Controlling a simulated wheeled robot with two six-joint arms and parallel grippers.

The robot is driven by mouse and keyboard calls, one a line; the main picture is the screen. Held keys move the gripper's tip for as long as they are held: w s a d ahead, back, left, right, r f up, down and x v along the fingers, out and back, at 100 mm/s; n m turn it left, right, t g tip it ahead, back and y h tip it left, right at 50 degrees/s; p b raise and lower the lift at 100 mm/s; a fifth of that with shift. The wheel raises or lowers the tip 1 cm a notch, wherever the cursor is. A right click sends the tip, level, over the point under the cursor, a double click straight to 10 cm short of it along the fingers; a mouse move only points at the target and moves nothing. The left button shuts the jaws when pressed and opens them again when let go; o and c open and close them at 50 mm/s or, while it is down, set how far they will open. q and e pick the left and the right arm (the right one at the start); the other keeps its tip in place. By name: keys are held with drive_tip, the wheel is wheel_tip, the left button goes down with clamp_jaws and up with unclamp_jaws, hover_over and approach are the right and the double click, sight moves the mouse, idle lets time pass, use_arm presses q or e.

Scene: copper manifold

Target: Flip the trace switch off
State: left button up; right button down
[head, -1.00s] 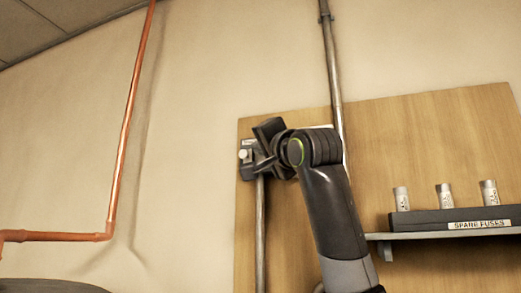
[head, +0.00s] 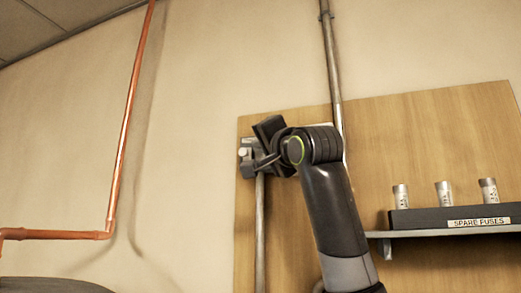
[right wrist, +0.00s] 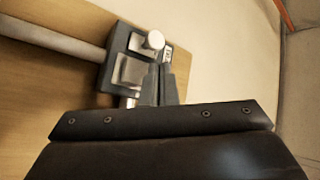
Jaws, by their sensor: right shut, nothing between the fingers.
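The trace switch is a small grey box (head: 246,154) on the left edge of the wooden board, partly hidden by my right gripper. In the right wrist view the box (right wrist: 118,58) shows a round white knob (right wrist: 154,40), a pale metal plate (right wrist: 130,70) and a small label too blurred to read. My right gripper (head: 257,163) is at the box's lower right in the head view. In the right wrist view its fingers (right wrist: 158,72) are shut and empty, with their tips just below the knob; I cannot tell whether they touch it. My left gripper is not in view.
A grey conduit (head: 260,225) runs down from the box, and another (head: 331,60) rises behind my right arm. A shelf (head: 440,233) at right holds a dark "SPARE FUSES" rack (head: 425,219) with three fuses. A copper pipe (head: 124,130) runs along the bare wall at left.

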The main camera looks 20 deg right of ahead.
drive_tip(key=shift+s+a, duration=0.3)
drive_tip(key=shift+s, duration=0.15)
drive_tip(key=shift+f+b, duration=0.1)
drive_tip(key=shift+b, duration=0.2)
drive_tip(key=s+a+b, duration=0.1)
drive_tip(key=s+b, duration=0.1)
drive_tip(key=s+a+b, duration=0.1)
drive_tip(key=s, duration=0.1)
drive_tip(key=shift+a+f, duration=0.25)
drive_tip(key=shift+a, duration=0.1)
